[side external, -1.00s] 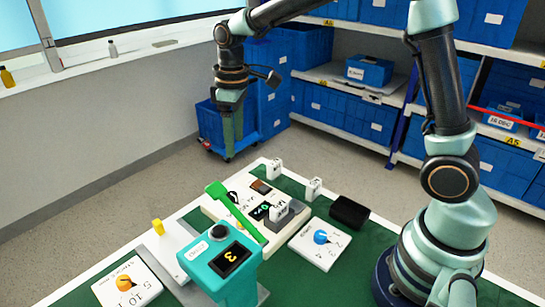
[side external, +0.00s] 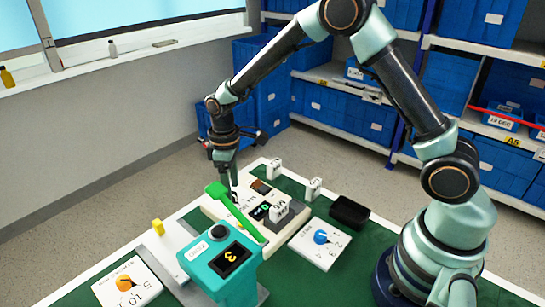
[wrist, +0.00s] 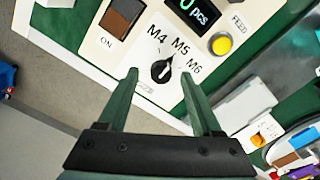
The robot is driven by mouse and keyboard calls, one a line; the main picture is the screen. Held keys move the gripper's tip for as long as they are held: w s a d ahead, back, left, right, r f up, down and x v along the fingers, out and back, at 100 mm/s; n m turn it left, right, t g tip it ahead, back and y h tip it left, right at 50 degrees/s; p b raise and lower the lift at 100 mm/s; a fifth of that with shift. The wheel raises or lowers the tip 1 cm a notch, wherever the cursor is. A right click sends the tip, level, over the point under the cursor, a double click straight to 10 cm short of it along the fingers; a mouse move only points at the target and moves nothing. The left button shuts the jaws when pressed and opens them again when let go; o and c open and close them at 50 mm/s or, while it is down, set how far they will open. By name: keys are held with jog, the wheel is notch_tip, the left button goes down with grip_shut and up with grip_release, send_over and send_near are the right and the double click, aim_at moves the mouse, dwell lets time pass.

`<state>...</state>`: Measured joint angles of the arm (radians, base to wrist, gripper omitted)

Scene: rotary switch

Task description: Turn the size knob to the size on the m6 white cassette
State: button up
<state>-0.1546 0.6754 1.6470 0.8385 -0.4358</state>
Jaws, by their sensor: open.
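The size knob (wrist: 162,72) is a black rotary knob with a white mark, on a white panel (wrist: 143,52) printed M4, M5 and M6. The mark points up and slightly right in the wrist view; I cannot tell exactly which label it meets. My gripper (wrist: 160,76) is open, its two green fingers on either side of the knob in that view, apart from it. In the side view my gripper (side external: 234,187) is above the panel's far left end. A white cassette (side external: 279,212) marked M sits in a grey holder; its digit is unclear.
Two more white blocks (side external: 275,169) (side external: 314,188) stand nearby. A green lever (side external: 238,212) and a teal display unit (side external: 222,262) reading 3 are close to the panel.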

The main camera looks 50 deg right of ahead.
jog(key=shift+f, duration=0.7)
grip_shut()
jog(key=shift+m, duration=0.4)
jog(key=m, duration=0.3)
jog(key=shift+d+m, duration=0.1)
jog(key=shift+m, duration=0.3)
jog(key=shift+r+m, duration=0.1)
jog(key=shift+m, duration=2.1)
